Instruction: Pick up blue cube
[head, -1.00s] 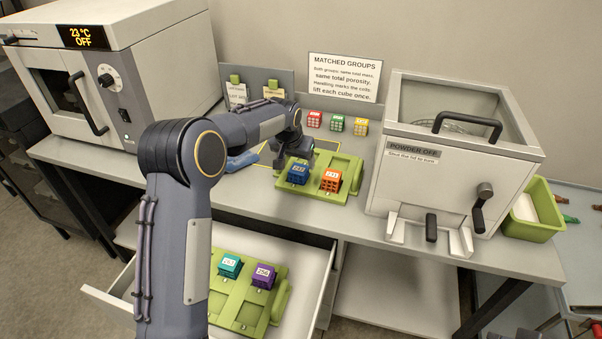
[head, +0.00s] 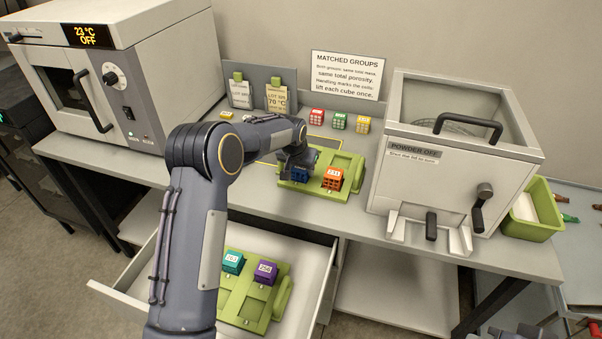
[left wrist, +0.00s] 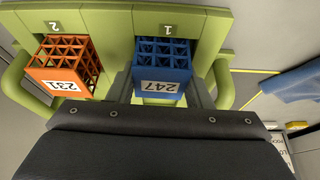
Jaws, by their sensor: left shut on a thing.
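The blue cube (left wrist: 163,62) is an open lattice block with a white label reading 247. It sits at slot 1 of the green tray (left wrist: 105,20) on the bench. In the head view the blue cube (head: 299,174) is partly hidden under my left gripper (head: 298,166). My left gripper's fingers lie on both sides of the cube in the left wrist view (left wrist: 163,90), shut on it. I cannot tell whether the cube is clear of the tray (head: 347,163). My right gripper is not in view.
An orange lattice cube (head: 332,179) labelled 231 sits beside the blue one at slot 2. Red, green and yellow cubes (head: 339,121) stand behind. A powder box (head: 455,150) is to the right. An open drawer (head: 125,287) below holds teal (head: 233,262) and purple cubes (head: 265,272).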

